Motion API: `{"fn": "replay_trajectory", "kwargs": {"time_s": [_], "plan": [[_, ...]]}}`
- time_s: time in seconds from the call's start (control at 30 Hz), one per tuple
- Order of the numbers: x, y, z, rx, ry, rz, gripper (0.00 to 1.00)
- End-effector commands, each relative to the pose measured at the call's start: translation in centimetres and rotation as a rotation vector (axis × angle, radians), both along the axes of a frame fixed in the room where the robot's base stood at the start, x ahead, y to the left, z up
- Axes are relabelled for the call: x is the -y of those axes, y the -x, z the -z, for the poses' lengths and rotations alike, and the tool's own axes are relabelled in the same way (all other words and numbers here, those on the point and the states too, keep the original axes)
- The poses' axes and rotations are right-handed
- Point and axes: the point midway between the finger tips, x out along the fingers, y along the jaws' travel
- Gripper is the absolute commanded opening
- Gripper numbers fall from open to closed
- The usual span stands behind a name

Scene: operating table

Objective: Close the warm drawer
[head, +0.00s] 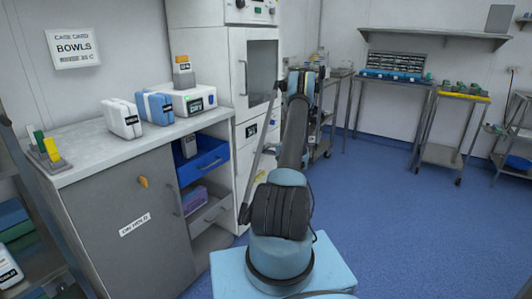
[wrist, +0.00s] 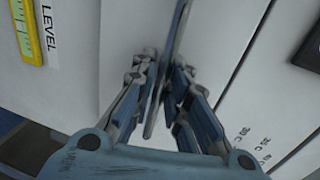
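The tall white cabinet (head: 236,75) stands left of my arm in the head view, with a glass door above and labelled white fronts (head: 250,131) below. I cannot read which front is the warm drawer, and my arm partly hides this area. In the wrist view, my gripper (wrist: 165,75) is close to a white panel (wrist: 100,70). A thin grey bar (wrist: 181,22) runs between its two fingers. Whether the fingers touch or grip the bar is unclear. My gripper is not clearly visible in the head view.
A blue drawer (head: 205,162) stands out from the shelf unit left of the cabinet. The grey counter (head: 85,158) holds several boxes. A yellow-topped cart (head: 463,96) stands at right. The blue floor (head: 400,220) is clear right of my base.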

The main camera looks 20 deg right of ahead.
Motion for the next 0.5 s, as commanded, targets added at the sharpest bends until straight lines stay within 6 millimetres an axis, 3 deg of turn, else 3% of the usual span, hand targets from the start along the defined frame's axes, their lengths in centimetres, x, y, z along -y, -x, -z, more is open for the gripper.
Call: {"fn": "replay_trajectory", "kwargs": {"time_s": [0.3, 0.5], "plan": [[-0.2, 0.0, 0.0, 0.000, 0.000, -0.004, 0.17], [1.0, 1.3, -0.4, 0.000, 0.000, -0.002, 0.17]]}}
